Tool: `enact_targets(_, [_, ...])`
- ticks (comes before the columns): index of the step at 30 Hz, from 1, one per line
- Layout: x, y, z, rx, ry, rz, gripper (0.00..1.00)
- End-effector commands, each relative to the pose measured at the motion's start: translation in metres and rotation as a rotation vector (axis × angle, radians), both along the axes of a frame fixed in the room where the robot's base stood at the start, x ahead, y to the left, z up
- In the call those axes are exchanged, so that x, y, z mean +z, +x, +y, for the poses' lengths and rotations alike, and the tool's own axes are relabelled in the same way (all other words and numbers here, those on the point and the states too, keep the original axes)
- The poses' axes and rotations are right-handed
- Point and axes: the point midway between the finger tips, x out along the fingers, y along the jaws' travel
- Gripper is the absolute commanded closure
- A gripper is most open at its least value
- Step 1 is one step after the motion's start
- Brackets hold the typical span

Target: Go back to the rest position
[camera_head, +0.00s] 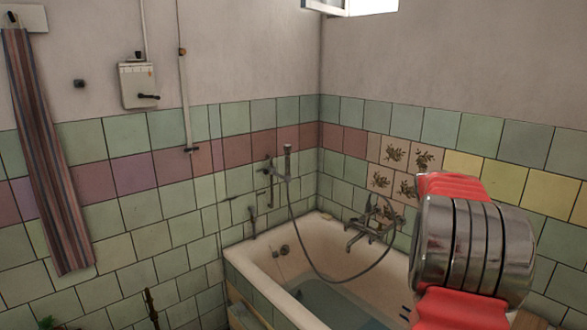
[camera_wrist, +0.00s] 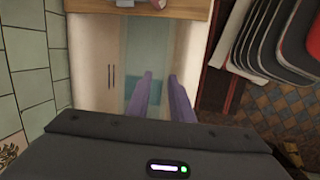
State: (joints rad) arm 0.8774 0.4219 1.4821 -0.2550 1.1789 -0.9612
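My gripper (camera_wrist: 160,75) shows in the wrist view as two purple fingers standing apart, with nothing between them. The bathtub (camera_wrist: 92,70) with greenish water lies below and beyond the fingers. In the head view, a red and chrome part of my arm (camera_head: 470,245) fills the lower right, in front of the wall and the tub's right end. The gripper fingers do not show in the head view.
The pale bathtub (camera_head: 262,262) stands in the tiled corner, with a tap and shower hose (camera_head: 295,225). A striped towel (camera_head: 45,160) hangs at left. In the wrist view, stacked dark basins with pale rims (camera_wrist: 268,42) are at right, and a wooden board (camera_wrist: 185,8) crosses the top.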

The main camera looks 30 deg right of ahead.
Motion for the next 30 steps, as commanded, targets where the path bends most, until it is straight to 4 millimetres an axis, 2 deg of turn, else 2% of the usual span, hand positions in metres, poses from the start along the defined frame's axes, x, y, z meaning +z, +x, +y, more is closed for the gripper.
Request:
enact_targets(1, [0.009, 0.009, 0.018, 0.005, -0.009, -0.018, 0.80])
enact_targets(6, [0.032, 0.031, 0.073, -0.002, -0.028, -0.084, 0.80])
enact_targets(15, [0.062, 0.051, 0.170, -0.016, -0.039, -0.203, 0.80])
enact_targets(22, [0.077, 0.052, 0.244, -0.029, -0.028, -0.294, 0.80])
enact_targets(30, [0.085, 0.037, 0.325, -0.046, 0.008, -0.397, 0.80])
